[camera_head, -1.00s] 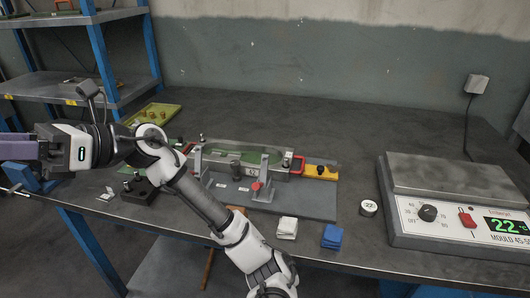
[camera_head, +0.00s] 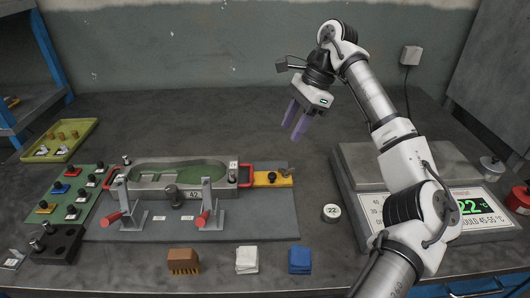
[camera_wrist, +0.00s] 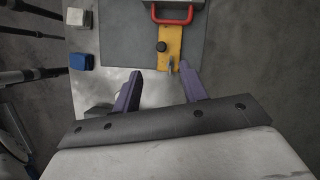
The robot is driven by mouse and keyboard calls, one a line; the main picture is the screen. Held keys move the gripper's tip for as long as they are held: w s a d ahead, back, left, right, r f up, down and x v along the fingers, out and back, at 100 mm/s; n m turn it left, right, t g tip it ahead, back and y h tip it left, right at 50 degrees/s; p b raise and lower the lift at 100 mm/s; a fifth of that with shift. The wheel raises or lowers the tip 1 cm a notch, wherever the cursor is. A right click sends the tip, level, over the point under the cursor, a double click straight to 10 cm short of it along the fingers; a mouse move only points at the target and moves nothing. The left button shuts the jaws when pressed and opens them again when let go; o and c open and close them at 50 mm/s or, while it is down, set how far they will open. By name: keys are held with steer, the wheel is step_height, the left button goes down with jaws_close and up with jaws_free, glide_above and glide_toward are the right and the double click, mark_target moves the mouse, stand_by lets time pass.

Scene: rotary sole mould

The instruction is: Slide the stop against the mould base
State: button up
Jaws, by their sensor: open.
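The yellow stop (camera_head: 265,178), with a black knob and a small metal lever, lies on the grey base plate at the right end of the mould base. My gripper (camera_head: 295,131) is open and empty, raised above and behind the stop. In the wrist view the stop (camera_wrist: 169,58) shows beyond my spread fingers (camera_wrist: 161,75), below the red handle.
Two red-tipped toggle clamps (camera_head: 207,205) stand in front of the mould. A brush (camera_head: 183,260), white cloth (camera_head: 247,260) and blue cloth (camera_head: 300,260) lie along the front. The bench behind is clear.

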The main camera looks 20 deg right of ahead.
steer(key=d, duration=0.1)
steer(key=p, duration=0.3)
glide_toward(272, 174)
steer(key=x, duration=0.7)
steer(key=shift+a+f, duration=0.15)
steer(key=shift+f, duration=0.2)
jaws_close()
